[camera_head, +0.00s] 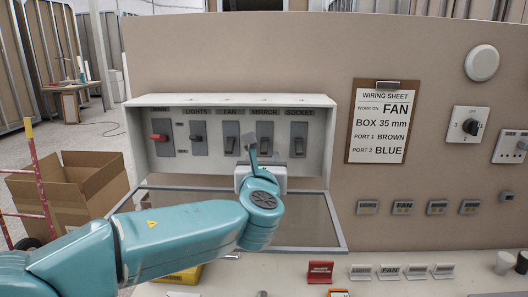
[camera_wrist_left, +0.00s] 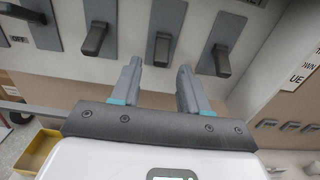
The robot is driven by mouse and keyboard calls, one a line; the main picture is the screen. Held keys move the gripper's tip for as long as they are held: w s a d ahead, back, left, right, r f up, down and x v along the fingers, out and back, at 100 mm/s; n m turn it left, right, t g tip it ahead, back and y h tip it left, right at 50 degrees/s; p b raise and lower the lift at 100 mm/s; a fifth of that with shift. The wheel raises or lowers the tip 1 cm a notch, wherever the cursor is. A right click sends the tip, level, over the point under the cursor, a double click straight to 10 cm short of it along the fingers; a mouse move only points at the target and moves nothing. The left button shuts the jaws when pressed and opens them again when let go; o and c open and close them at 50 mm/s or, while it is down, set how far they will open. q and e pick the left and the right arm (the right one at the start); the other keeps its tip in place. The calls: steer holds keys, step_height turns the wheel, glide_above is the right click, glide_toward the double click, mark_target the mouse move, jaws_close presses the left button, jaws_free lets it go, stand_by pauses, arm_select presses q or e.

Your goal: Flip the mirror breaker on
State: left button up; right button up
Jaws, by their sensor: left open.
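The breaker box (camera_head: 325,150) is on the wall with its clear cover (camera_head: 315,222) folded down. The mirror breaker (camera_head: 264,127) is a grey plate with a dark lever under the MIRROR label, partly hidden by my left gripper (camera_head: 256,150). In the left wrist view, the mirror lever (camera_wrist_left: 160,50) stands just ahead of the gap between the open fingers of my left gripper (camera_wrist_left: 158,75), and no contact shows. The lever's exact on or off position is hard to tell. My right gripper is out of view.
The fan breaker (camera_head: 230,139) is close on the left and the socket breaker (camera_head: 298,139) on the right. The main breaker (camera_head: 160,138) has a red lever. A wiring sheet clipboard (camera_head: 383,120) hangs at right. A cardboard box (camera_head: 70,190) stands at left.

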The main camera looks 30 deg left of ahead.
mark_target(264, 146)
arm_select(q)
steer(key=shift+x, duration=1.5)
steer(key=shift+s, duration=0.1)
jaws_close()
step_height(264, 146, up, 3)
steer(key=g+p, duration=0.1)
steer(key=p, duration=0.4)
steer(key=g+h+p, duration=0.1)
steer(key=p, duration=0.4)
steer(key=shift+s+f, duration=0.15)
steer(key=shift+f, duration=0.1)
steer(key=g+h+p, duration=0.1)
steer(key=p, duration=0.2)
steer(key=g+p, duration=0.2)
steer(key=p, duration=0.2)
steer(key=shift+d+r+h, duration=0.1)
steer(key=shift+r+h, duration=0.15)
steer(key=shift+h, duration=0.15)
steer(key=shift+g+h+p, duration=0.35)
steer(key=shift+g+h, duration=0.15)
steer(key=shift+g, duration=0.2)
steer(key=shift+r+g+h, duration=0.4)
steer(key=shift+g+h, duration=0.2)
steer(key=shift+g, duration=0.5)
